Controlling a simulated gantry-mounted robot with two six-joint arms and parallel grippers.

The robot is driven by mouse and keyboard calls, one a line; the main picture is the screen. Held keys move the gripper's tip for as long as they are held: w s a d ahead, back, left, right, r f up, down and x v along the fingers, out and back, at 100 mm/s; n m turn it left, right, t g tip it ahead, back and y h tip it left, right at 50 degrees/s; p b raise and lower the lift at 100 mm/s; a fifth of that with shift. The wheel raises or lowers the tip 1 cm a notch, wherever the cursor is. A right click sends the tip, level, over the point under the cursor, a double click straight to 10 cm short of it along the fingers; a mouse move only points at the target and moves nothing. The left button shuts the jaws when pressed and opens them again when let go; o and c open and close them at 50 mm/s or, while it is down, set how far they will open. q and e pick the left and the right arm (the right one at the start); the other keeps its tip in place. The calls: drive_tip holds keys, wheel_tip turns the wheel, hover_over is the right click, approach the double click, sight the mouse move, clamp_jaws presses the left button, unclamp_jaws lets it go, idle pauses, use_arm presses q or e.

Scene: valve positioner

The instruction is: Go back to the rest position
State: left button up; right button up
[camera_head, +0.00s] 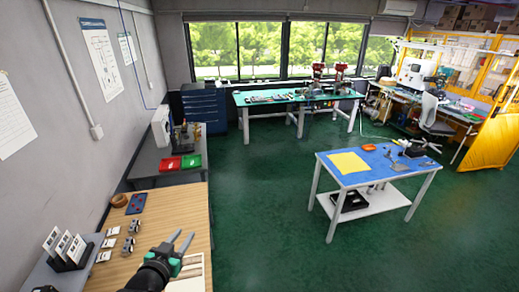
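My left gripper (184,236) is at the bottom of the head view, above the wooden table (182,205). Its two dark fingers point away from me and stand apart with nothing visible between them. It is to the right of two small grey devices (129,245) on the table. A pale tray (197,272) lies below and to the right of it, partly hidden by the gripper. My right gripper is not in view.
White cards (108,243), a blue tray with red spots (136,203) and a brown ring (119,200) lie on the table's left. A card stand (67,249) is beside it. Red (170,164) and green (191,161) bins stand beyond.

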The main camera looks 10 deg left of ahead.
use_arm(q)
drive_tip(key=s+d+r+m+t+h, duration=0.1)
drive_tip(key=d+r+t, duration=0.4)
drive_tip(key=r, duration=1)
drive_tip(key=d+r+m+t+h, duration=0.15)
drive_tip(key=d+r, duration=0.45)
drive_tip(key=r, duration=0.8)
drive_tip(key=s+d+r+n+t+h, duration=0.1)
drive_tip(key=s+d+r+t, duration=0.2)
drive_tip(key=s+r+t, duration=0.4)
drive_tip(key=s+r, duration=0.9)
drive_tip(key=r, duration=0.1)
drive_tip(key=shift+r+h, duration=0.35)
drive_tip(key=shift+r, duration=0.05)
drive_tip(key=shift+a+n, duration=0.1)
drive_tip(key=shift+n, duration=0.15)
